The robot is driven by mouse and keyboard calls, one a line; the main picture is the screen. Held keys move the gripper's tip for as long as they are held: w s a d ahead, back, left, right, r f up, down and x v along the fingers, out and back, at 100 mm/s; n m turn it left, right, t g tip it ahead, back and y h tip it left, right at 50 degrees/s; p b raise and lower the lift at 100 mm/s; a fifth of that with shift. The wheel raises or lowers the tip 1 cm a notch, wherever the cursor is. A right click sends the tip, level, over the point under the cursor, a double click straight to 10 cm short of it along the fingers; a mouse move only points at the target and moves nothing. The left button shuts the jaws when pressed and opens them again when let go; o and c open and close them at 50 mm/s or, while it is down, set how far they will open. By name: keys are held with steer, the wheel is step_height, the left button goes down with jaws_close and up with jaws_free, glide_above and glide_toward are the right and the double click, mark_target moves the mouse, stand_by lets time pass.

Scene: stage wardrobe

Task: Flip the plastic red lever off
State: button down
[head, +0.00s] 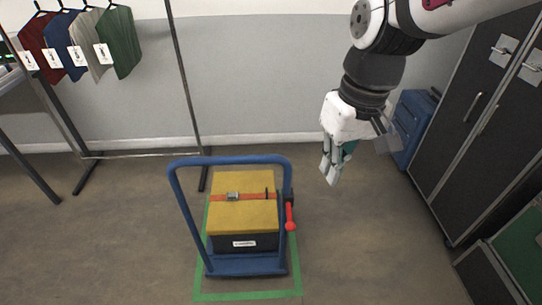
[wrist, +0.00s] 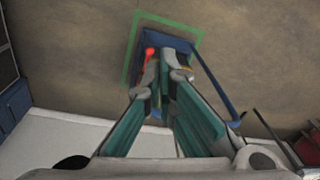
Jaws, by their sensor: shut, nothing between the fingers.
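The red lever (head: 290,214) is on the right side of the blue cart (head: 232,162), below a dark mount. It points down and ends in a round red knob. My gripper (head: 330,180) is in the air to the right of the cart and above the floor, apart from the lever. Its fingers are shut and empty, pointing down. In the wrist view, the red knob (wrist: 150,51) shows just past the left fingertip of my gripper (wrist: 165,68). The fingers hide much of the cart and the rest of the lever there.
A dark box with a yellow lid (head: 255,185) and an orange strap sits on the cart, inside a green floor outline (head: 250,296). Dark cabinets (head: 475,100) and a blue case (head: 411,130) stand at right. A clothes rack (head: 185,75) is at left. Floor right of the cart is clear.

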steer(key=w+a+f+n+g+h+b, duration=0.1)
steer(key=w+a+f, duration=0.1)
steer(key=f, duration=0.2)
steer(key=w+a+f+n+g+b, duration=0.1)
steer(key=w+a+f, duration=0.1)
steer(key=w+f, duration=0.15)
steer(key=n+t+h+b, duration=0.5)
steer(key=n+h+b, duration=0.2)
steer(key=n+h, duration=0.3)
glide_toward(289, 215)
steer(key=a+f, duration=0.5)
steer(key=f, duration=0.2)
steer(key=shift+a+f, duration=0.2)
steer(key=shift+d, duration=0.1)
steer(key=w+d+f, duration=0.1)
steer(key=d+f, duration=0.1)
steer(key=d, duration=0.6)
steer(key=shift+w+d+f, duration=0.15)
steer(key=shift+d+f, duration=0.15)
steer(key=shift+d, duration=0.1)
